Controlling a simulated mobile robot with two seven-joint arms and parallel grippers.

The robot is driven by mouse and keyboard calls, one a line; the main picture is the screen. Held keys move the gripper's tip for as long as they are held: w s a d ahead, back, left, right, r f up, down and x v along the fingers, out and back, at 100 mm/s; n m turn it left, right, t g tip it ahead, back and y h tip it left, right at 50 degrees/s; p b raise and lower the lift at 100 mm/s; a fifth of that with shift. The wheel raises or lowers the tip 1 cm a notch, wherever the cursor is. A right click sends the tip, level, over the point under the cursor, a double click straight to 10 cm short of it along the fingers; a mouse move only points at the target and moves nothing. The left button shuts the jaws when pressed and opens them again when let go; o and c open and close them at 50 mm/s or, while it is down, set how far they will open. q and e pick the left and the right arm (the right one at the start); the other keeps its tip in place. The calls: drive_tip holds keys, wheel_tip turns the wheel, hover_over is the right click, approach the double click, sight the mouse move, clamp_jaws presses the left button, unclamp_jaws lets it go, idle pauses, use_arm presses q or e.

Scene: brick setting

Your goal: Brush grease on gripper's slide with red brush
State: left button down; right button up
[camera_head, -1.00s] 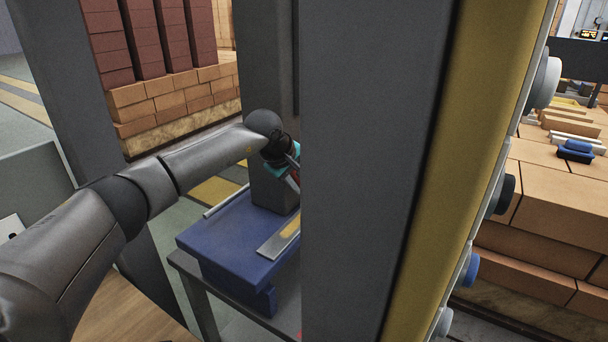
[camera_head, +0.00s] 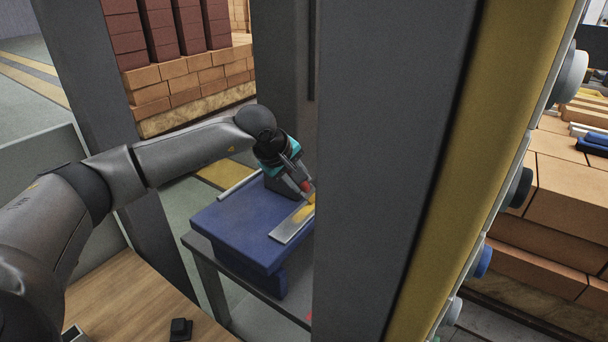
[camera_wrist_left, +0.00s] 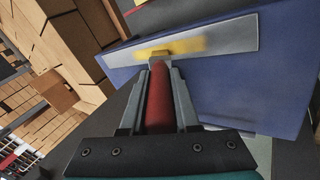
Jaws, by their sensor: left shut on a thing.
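My left gripper (camera_head: 304,187) is shut on the red brush (camera_head: 308,188), which also shows between the fingers in the left wrist view (camera_wrist_left: 159,95). The brush's pale tip is at the metal slide (camera_head: 286,229), over a streak of yellow grease (camera_wrist_left: 172,47). Whether the tip touches the slide is hard to tell. The slide is a flat silver strip on top of a blue block (camera_head: 238,235); it also shows in the left wrist view (camera_wrist_left: 225,36). The grey post hides the slide's right end in the head view. My right gripper is not in view.
A wide grey post (camera_head: 385,150) with a yellow edge stands close on the right. Another grey post (camera_head: 95,90) stands at left. The blue block rests on a grey table (camera_head: 203,262). Stacked bricks (camera_head: 190,85) stand behind, with more bricks (camera_head: 560,190) at far right.

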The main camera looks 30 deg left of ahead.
use_arm(q)
drive_tip(key=shift+s, duration=0.65)
drive_tip(key=s+a+b, duration=0.1)
drive_tip(key=s+b, duration=0.4)
drive_tip(key=s, duration=0.6)
idle(0.3)
drive_tip(key=shift+r, duration=0.1)
drive_tip(key=shift+r+p, duration=1.7)
drive_tip(key=shift+r, duration=1.25)
